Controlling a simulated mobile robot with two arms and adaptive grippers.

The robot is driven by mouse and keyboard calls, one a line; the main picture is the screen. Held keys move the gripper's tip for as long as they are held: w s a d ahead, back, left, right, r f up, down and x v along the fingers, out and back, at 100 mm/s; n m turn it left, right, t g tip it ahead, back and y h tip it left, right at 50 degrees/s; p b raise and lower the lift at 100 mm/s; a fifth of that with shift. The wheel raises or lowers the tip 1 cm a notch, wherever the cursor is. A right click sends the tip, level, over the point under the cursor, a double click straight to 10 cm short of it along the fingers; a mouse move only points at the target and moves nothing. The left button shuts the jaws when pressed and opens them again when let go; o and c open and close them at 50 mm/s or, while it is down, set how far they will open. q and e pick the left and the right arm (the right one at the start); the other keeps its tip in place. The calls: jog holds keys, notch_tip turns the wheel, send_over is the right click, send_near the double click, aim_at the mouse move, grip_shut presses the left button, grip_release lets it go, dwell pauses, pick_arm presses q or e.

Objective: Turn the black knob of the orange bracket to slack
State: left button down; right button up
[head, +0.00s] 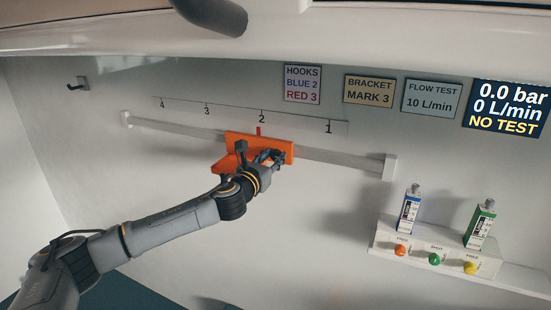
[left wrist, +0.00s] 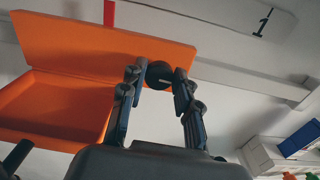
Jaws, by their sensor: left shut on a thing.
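The orange bracket (head: 243,143) sits on a grey horizontal rail (head: 335,160) on the white wall. Its red pointer (head: 259,131) stands just below the 2 on the scale. In the left wrist view the bracket (left wrist: 60,105) fills the left side. The black knob (left wrist: 159,73) is at the bracket's right end, with a pale line across its face. My left gripper (left wrist: 157,82) is shut on the knob, one finger on each side. In the head view the gripper (head: 272,158) covers the knob. My right gripper is not in view.
The scale (head: 250,115) above the rail reads 4 to 1 from left to right. Signs include one reading BRACKET MARK 3 (head: 369,90). A display (head: 507,108) reads 0.0 bar, NO TEST.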

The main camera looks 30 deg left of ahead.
pick_arm(q)
jog(key=shift+d, duration=0.1)
jog(key=n, duration=0.4)
jog(key=shift+p, duration=0.35)
jog(key=n, duration=0.9)
jog(key=shift+f+n, duration=0.1)
jog(key=shift+n, duration=0.3)
jog(key=shift+a+n+p, duration=0.2)
jog(key=shift+n+p, duration=0.1)
jog(key=shift+n, duration=1.4)
jog(key=c, duration=1)
grip_release()
